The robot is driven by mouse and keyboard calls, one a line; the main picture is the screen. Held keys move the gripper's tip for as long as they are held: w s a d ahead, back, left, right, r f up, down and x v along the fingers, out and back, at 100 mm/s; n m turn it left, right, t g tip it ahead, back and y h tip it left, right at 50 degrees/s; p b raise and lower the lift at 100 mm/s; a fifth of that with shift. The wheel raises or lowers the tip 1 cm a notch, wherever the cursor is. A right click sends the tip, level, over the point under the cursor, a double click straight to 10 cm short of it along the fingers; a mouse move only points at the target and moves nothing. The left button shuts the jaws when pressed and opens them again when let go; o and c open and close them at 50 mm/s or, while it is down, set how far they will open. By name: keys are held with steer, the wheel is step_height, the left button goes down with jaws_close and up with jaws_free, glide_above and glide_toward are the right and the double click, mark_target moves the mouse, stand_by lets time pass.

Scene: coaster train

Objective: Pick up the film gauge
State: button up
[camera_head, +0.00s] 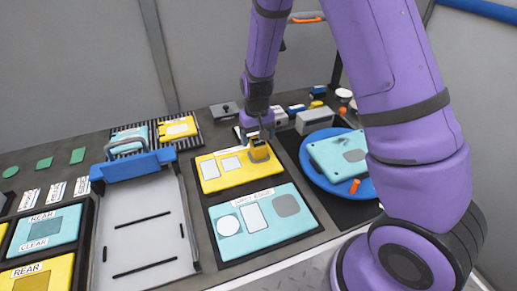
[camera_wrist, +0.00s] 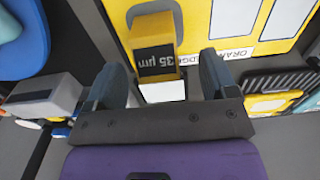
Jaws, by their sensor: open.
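The film gauge (camera_wrist: 152,30) is a yellow block with a black "35 µm" label in the wrist view. In the head view the gauge (camera_head: 259,152) stands at the right edge of the yellow panel. My gripper (camera_wrist: 161,64) is open. Its two dark fingers are apart, one to each side of the gauge's near end, with visible gaps. In the head view my gripper (camera_head: 257,128) is just above and behind the gauge. A small white piece (camera_wrist: 163,92) shows between the fingers by the gauge; I cannot tell if it is part of it.
The yellow panel (camera_head: 212,184) and a teal panel (camera_head: 230,240) lie in dark trays in front. A blue round plate (camera_head: 318,185) with a teal panel (camera_head: 333,146) is to the right. A grey box (camera_head: 315,121) stands behind it. A white sliding tray (camera_head: 150,215) is to the left.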

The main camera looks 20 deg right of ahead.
mark_target(258, 141)
steer(key=f, duration=0.5)
steer(key=shift+d, duration=0.2)
steer(key=c, duration=1.1)
steer(key=shift+r, duration=0.15)
